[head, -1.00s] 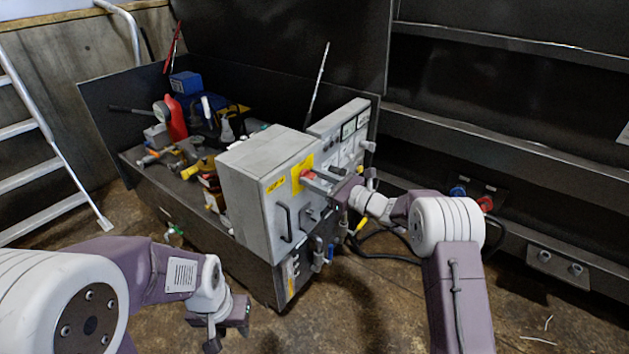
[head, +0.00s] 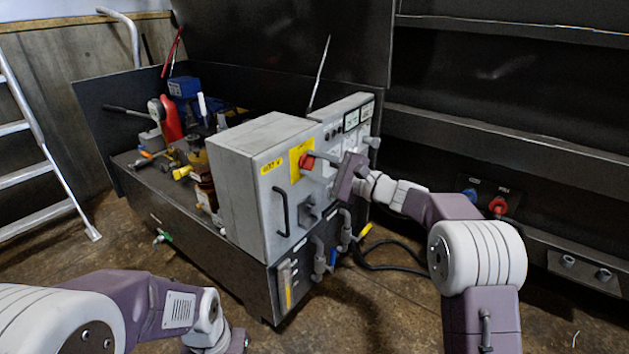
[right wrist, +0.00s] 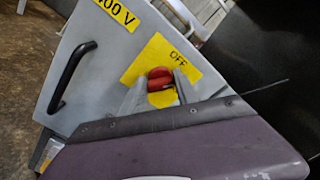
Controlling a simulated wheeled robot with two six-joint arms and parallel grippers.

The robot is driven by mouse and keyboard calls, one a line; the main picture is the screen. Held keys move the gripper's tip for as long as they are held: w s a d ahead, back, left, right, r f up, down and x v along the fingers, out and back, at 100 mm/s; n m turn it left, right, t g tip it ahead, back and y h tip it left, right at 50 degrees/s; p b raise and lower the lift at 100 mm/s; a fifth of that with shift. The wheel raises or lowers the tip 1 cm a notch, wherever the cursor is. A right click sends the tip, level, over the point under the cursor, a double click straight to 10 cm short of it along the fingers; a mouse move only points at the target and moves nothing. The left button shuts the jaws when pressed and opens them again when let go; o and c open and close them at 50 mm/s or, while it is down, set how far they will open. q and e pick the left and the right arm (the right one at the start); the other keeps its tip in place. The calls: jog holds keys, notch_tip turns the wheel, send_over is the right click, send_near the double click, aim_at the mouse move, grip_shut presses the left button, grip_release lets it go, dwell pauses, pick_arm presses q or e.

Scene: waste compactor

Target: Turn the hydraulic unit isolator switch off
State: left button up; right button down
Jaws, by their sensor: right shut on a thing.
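The red isolator switch (head: 306,161) sits on a yellow plate (head: 297,153) on the front of the grey electrical box (head: 262,165). In the right wrist view the red switch (right wrist: 160,78) lies between my two fingers, with the word OFF on the yellow plate (right wrist: 150,58) above it. My right gripper (head: 316,160) is shut on the switch; its fingers (right wrist: 160,90) hide part of the knob's sides. My left gripper (head: 232,342) is low at the picture's bottom edge, away from the box; its fingers are cut off.
A black handle (head: 281,212) and a grey latch (head: 309,211) are on the box front. Pipes and valves (head: 319,258) are below. Several tools and bottles (head: 172,120) clutter the bench behind. Floor in front is open.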

jog(key=n+b, duration=0.2)
jog(key=b, duration=0.1)
jog(key=n+b, duration=0.3)
jog(key=shift+f+b, duration=0.3)
jog(key=shift+f, duration=0.1)
jog(key=shift+r+n+b, duration=0.15)
jog(key=shift+n+b, duration=0.95)
jog(key=c, duration=0.9)
grip_release()
